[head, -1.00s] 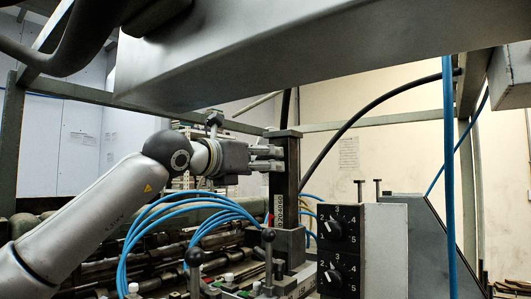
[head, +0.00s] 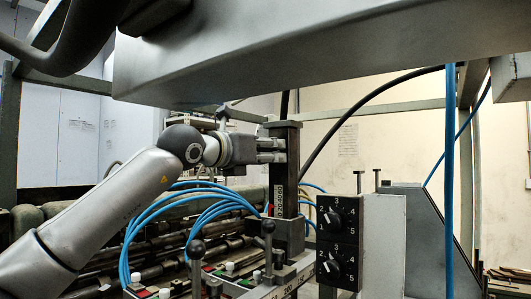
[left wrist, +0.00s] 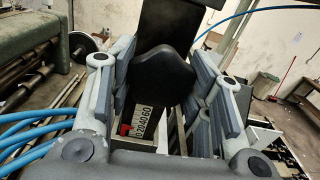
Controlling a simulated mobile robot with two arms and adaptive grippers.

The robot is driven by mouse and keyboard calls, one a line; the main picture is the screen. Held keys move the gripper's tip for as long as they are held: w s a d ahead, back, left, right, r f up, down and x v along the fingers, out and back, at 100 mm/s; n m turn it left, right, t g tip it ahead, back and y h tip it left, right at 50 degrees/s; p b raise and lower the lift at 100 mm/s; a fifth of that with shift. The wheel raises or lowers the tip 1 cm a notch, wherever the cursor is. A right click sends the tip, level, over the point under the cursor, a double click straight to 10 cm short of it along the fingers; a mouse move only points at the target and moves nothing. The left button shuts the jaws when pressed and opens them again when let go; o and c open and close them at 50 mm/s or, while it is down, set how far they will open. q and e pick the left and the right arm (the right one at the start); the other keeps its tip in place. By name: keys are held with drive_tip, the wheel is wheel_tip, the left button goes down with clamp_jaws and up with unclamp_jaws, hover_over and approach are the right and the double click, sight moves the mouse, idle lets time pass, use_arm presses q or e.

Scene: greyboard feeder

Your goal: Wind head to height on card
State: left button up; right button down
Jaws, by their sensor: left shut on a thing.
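My left gripper (head: 270,150) reaches in from the left at the upper part of a dark upright column (head: 284,172) on the feeder. In the left wrist view my left gripper (left wrist: 160,75) has its two fingers on either side of a black rounded knob (left wrist: 163,72) and is shut on it. The fingers and column hide most of the knob in the head view. Below the knob, a white scale card (left wrist: 142,121) with dark numbers and a red mark at its left shows on the column. The card's exact reading is unclear. My right gripper is not in view.
A black panel with two rotary switches (head: 335,240) stands right of the column. Blue hoses (head: 190,205) loop close below my left wrist. Levers with black ball knobs (head: 196,249) stand in front. A large grey beam (head: 320,60) crosses overhead. Rollers (head: 180,240) lie behind.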

use_arm(q)
drive_tip(key=shift+m, duration=0.3)
drive_tip(key=m, duration=0.4)
drive_tip(key=shift+r+m, duration=0.15)
drive_tip(key=shift+m, duration=0.15)
drive_tip(key=shift+m+p, duration=0.4)
drive_tip(key=shift+m, duration=1.8)
drive_tip(key=o, duration=1)
drive_tip(key=v, duration=1.2)
